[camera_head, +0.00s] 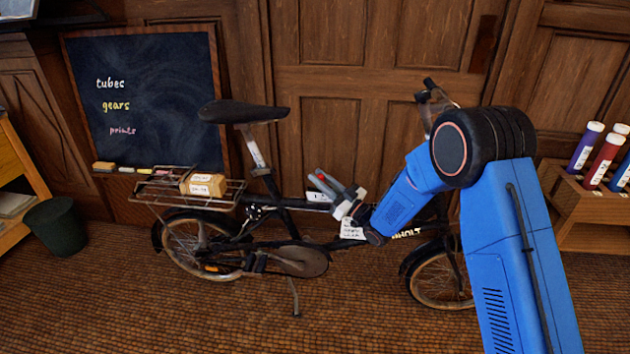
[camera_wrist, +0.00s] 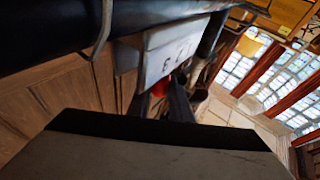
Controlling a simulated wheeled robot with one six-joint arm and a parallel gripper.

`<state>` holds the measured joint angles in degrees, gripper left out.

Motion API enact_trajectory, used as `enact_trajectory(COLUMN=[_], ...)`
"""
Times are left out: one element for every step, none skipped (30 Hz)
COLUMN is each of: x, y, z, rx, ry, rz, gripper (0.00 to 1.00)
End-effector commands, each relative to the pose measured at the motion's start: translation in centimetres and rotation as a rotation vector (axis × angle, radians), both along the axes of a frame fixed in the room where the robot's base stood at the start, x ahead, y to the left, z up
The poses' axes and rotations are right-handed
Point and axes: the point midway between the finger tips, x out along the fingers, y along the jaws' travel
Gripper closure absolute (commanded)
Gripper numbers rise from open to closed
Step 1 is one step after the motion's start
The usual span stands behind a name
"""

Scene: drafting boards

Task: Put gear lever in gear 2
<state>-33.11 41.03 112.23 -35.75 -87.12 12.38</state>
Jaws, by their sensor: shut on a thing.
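A dark folding bicycle (camera_head: 285,203) stands side-on before a wooden wall. A small white gear plate (camera_head: 318,197) sits on its frame tube. In the wrist view the white plate (camera_wrist: 168,60) shows close up, with faint marks too small to read. The gear lever's red knob (camera_wrist: 161,86) shows beside the plate, at my dark fingers. My gripper (camera_head: 326,183) is at the frame just above the plate, shut on the lever. The fingers hide most of the lever, and I cannot tell which gear it stands in.
A white tag (camera_head: 352,230) hangs below the frame near my wrist. A chalkboard (camera_head: 150,75) leans behind, and a rack of tubes (camera_head: 585,205) stands at right. The floor (camera_head: 350,310) in front is clear.

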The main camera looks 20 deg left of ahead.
Motion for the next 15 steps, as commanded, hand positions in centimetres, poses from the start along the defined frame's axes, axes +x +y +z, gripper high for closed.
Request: enact_trajectory(x=[0.05, 0.08, 0.10, 0.13, 0.15, 0.18, 0.20, 0.20, 0.20, 0.20, 0.20, 0.20, 0.20, 0.20, 0.20], y=[-0.22, -0.36, -0.54, -0.65, -0.75, -0.86, -0.91, -0.95, -0.99, -1.00, -1.00, -1.00, -1.00, -1.00, -1.00], z=[-0.17, -0.15, -0.08, -0.05, -0.02, -0.02, -0.01, 0.00, 0.01, 0.01, 0.02, 0.02, 0.02, 0.01, 0.01], rx=[0.028, 0.044, 0.065, 0.076, 0.087, 0.097, 0.102, 0.106, 0.110, 0.110, 0.111, 0.110, 0.110, 0.110, 0.110], ry=[0.009, 0.014, 0.016, 0.019, 0.021, 0.023, 0.025, 0.026, 0.027, 0.027, 0.026, 0.027, 0.027, 0.027, 0.027], rz=[0.000, 0.000, 0.001, 0.001, 0.000, 0.001, 0.000, 0.001, 0.001, 0.001, 0.001, 0.001, 0.001, 0.001, 0.001], gripper=[1.00, 1.00, 1.00, 1.00, 1.00, 1.00, 1.00, 1.00, 1.00, 1.00, 1.00, 1.00, 1.00, 1.00, 1.00])
